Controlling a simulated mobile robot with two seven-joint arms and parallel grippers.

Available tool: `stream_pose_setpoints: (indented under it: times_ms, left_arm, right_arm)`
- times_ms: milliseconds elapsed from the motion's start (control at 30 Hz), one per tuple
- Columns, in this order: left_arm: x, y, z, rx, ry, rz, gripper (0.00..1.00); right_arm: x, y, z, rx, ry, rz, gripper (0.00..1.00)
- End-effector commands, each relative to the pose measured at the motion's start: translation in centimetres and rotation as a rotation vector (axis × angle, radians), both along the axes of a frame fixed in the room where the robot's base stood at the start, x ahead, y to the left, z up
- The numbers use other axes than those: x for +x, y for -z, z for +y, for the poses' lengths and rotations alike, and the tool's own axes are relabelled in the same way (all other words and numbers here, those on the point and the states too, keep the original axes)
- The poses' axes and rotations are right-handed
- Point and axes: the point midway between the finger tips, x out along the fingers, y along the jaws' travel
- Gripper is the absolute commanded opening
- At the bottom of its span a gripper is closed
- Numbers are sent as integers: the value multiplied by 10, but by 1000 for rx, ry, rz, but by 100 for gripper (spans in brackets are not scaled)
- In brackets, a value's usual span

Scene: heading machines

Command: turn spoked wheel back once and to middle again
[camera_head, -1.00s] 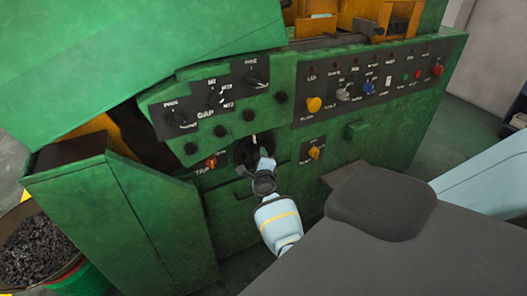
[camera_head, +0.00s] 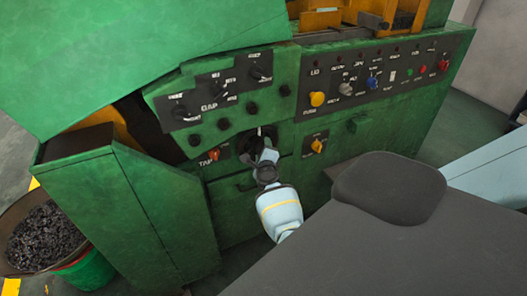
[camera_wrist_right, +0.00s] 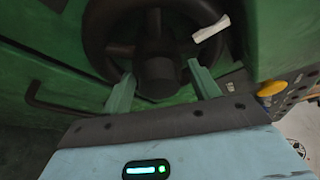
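The dark spoked wheel (camera_head: 252,146) is on the front of the green machine, mostly hidden behind my right gripper in the head view. In the right wrist view the black wheel (camera_wrist_right: 97,35) shows its rim, spokes and round hub, with a white mark at the upper right of the rim. My right gripper (camera_head: 267,156) is at the wheel. In the wrist view its two fingers (camera_wrist_right: 162,88) stand apart, one on each side of the hub's lower part. I cannot tell whether they touch a spoke or the rim. My left gripper is not in view.
A red TAP knob (camera_head: 214,154) and a yellow knob (camera_head: 317,146) flank the wheel. Panels with knobs and buttons are above. A bin of dark metal pieces (camera_head: 45,238) stands at the left.

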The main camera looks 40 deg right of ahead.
Motion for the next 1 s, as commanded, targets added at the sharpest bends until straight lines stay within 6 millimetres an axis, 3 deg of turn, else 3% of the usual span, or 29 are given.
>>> stream_pose_setpoints:
  times_ms: [367,700,1000]
  left_arm:
    - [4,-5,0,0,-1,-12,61]
    - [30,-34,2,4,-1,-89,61]
    - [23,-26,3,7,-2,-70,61]
  right_arm:
    - [-6,-1,3,1,2,0,61]
    - [-43,-16,33,3,2,-10,61]
    - [-61,-11,45,1,1,2,61]
